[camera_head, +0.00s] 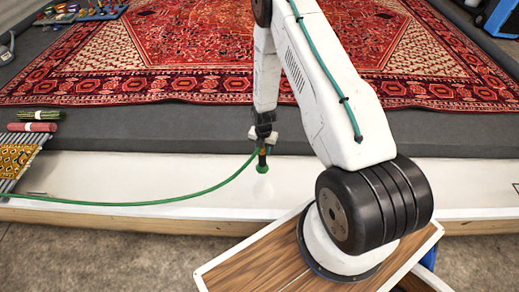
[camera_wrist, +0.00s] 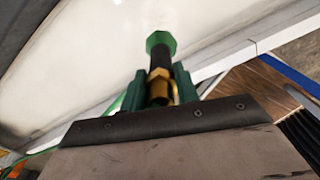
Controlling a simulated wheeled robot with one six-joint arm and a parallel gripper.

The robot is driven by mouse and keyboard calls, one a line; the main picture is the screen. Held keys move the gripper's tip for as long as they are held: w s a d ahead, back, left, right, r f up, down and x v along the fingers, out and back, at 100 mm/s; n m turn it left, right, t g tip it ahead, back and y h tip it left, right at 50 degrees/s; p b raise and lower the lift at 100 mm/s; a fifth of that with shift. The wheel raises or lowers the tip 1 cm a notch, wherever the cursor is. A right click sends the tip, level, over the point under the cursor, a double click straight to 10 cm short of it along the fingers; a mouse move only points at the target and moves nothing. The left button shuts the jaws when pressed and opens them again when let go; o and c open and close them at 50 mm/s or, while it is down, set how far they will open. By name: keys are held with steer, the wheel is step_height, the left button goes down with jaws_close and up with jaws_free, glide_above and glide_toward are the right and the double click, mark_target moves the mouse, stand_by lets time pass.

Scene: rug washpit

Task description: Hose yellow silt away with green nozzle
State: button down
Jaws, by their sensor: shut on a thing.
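My gripper (camera_head: 264,137) is shut on the green nozzle (camera_head: 262,165), which points down above the white ledge in front of the rug. In the wrist view the nozzle (camera_wrist: 161,43) shows a green octagonal tip, a black barrel and a brass fitting between my gripper's green fingers (camera_wrist: 160,88). A green hose (camera_head: 190,196) runs from the nozzle in a curve to the left edge. I see no yellow silt clearly in either view. A faint pale haze lies beyond the tip in the wrist view; I cannot tell whether it is water.
A red patterned rug (camera_head: 190,45) lies on a dark grey surface (camera_head: 130,127). The white ledge (camera_head: 110,178) is mostly clear. At left are rolled red (camera_head: 32,127) and green bundles and a rack with a yellow patterned piece (camera_head: 14,159). A blue object (camera_head: 504,18) stands at upper right.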

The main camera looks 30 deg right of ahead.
steer(key=s+d+r, duration=0.2)
steer(key=d+r, duration=0.2)
steer(key=shift+s, duration=0.35)
stand_by(1.1)
stand_by(0.4)
